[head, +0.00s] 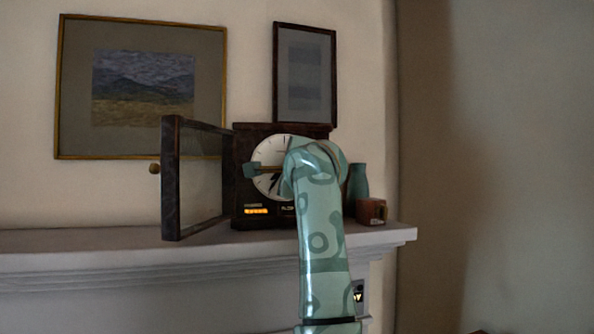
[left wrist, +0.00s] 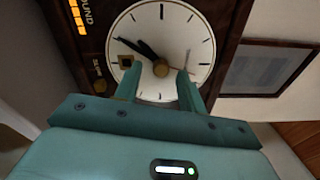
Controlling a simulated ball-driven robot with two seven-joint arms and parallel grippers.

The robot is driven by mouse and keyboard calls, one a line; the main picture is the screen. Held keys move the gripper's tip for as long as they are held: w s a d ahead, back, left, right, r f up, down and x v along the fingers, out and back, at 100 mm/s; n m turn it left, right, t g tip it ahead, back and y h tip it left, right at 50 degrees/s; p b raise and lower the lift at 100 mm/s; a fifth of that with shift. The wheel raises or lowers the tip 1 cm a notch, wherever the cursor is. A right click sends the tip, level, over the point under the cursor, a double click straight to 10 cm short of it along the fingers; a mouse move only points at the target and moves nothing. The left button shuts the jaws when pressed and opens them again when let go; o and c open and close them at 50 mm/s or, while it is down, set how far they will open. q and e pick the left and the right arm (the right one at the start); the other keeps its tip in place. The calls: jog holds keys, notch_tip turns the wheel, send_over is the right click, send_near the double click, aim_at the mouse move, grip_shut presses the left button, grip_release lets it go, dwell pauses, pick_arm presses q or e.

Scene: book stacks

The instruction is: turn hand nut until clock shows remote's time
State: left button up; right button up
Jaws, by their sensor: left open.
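The clock (head: 240,185) stands on the mantel in a dark wooden case. Its white dial (head: 263,184) is partly hidden by my arm. In the left wrist view the dial (left wrist: 140,22) appears turned on its side, with two dark hands (left wrist: 140,47) pointing close together to the upper left and a thin grey hand. The brass hand nut (left wrist: 161,68) is at the dial's centre. My left gripper (left wrist: 157,83) is open, its fingers apart just below the nut in that view, not closed on it. I cannot make out a remote. My right gripper is not in view.
The clock's glass door (head: 172,180) stands open to the left, with a round knob (head: 154,169). A teal vase (head: 358,180) and a small brown box (head: 373,211) stand right of the clock. The mantel's left part (head: 80,240) is clear. Two framed pictures hang behind.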

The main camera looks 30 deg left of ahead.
pick_arm(q)
jog(key=v, duration=1.5)
